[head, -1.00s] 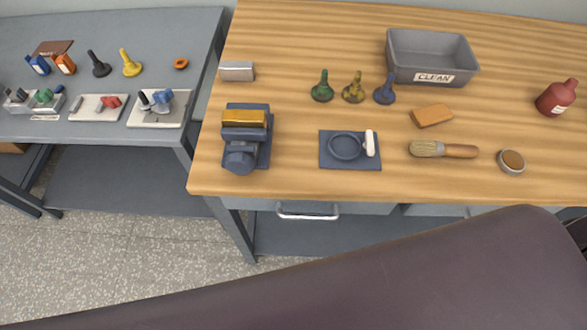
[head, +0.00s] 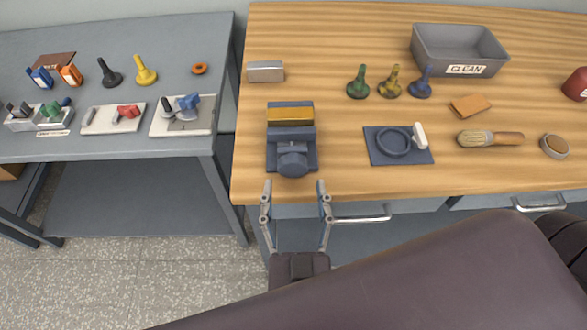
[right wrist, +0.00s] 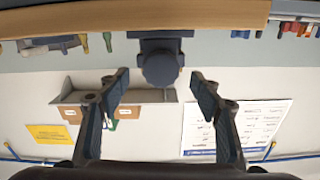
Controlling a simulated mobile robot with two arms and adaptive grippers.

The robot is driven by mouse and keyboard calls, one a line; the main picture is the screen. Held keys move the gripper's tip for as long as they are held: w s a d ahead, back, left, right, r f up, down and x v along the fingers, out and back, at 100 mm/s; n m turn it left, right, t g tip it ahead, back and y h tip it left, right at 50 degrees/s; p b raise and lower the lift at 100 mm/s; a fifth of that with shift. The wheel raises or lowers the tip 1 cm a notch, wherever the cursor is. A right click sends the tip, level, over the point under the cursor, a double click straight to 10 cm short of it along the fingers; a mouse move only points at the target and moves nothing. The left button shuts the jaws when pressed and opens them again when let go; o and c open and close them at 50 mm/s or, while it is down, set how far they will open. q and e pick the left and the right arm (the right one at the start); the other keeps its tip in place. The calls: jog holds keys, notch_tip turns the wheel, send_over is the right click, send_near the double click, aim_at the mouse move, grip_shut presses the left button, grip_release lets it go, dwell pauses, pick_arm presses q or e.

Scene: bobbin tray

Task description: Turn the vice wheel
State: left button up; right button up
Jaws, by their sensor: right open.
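A dark blue vice (head: 306,135) stands near the front left of the wooden table, with a gold block (head: 291,114) between its jaws and a round front end (head: 293,161) facing me. It also shows in the right wrist view (right wrist: 160,65), jutting at the table edge. To its right, a dark ring-shaped wheel (head: 394,155) with a white upright handle (head: 419,134) sits on a blue plate (head: 377,156). My right gripper (head: 296,188) is open and empty, just in front of the table edge below the vice, apart from it. My left gripper is not in view.
The wooden table (head: 340,185) has a bare front strip. Behind are several bobbin-like pegs, a grey CLEAN bin (head: 462,69), an orange block (head: 470,105) and a brush (head: 490,138). A drawer handle (head: 361,219) lies under the edge. A grey bench (head: 183,68) stands left.

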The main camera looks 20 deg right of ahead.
aim_at(293, 172)
jog(key=shift+p+x, duration=0.65)
jog(key=shift+x, duration=1.7)
jog(key=shift+c, duration=0.4)
jog(key=c, duration=1.1)
